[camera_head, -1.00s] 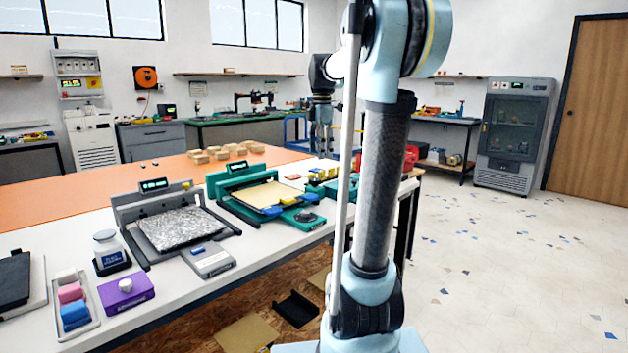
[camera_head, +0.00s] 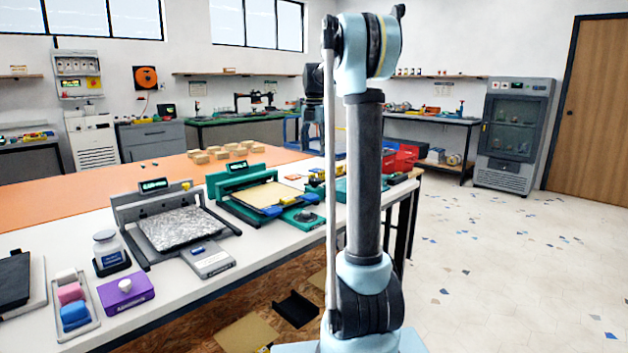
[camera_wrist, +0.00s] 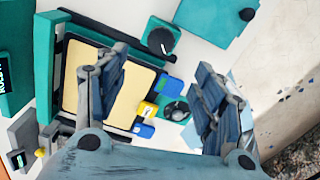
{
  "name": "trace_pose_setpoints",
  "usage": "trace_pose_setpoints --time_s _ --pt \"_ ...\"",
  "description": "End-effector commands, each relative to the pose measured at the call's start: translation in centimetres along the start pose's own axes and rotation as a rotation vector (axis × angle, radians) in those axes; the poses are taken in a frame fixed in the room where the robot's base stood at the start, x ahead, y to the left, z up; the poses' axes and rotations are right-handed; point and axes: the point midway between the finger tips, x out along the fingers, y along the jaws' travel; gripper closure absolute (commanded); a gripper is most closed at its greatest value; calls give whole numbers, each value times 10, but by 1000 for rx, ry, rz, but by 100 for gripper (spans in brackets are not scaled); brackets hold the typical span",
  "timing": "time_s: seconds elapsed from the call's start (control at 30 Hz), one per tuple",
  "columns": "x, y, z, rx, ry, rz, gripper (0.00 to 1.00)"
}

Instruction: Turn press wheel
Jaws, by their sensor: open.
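A teal press with a cream plate (camera_head: 264,194) stands on the table in the head view. In the wrist view its cream bed (camera_wrist: 88,88) lies at the left. A small dark spoked wheel (camera_wrist: 176,110) shows between the fingers, beside blue and yellow parts. A round black knob (camera_wrist: 160,41) with a pale mark sits on a teal block farther up. I cannot tell for certain which is the press wheel. My gripper (camera_wrist: 160,72) is open and empty above the press, fingers either side of the spoked wheel in the picture.
A grey press (camera_head: 176,228) with a silvery sheet, a grey box (camera_head: 208,259), a jar (camera_head: 108,250) and a purple box (camera_head: 125,292) stand at left. Red bins (camera_head: 401,157) are behind my arm. The floor at right is clear.

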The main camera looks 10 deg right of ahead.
Motion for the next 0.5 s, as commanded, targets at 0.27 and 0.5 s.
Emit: trace_pose_setpoints --time_s 0.27,0.5 --pt "50 0 0 1 0 0 38" --pt "91 0 0 1 0 0 38"
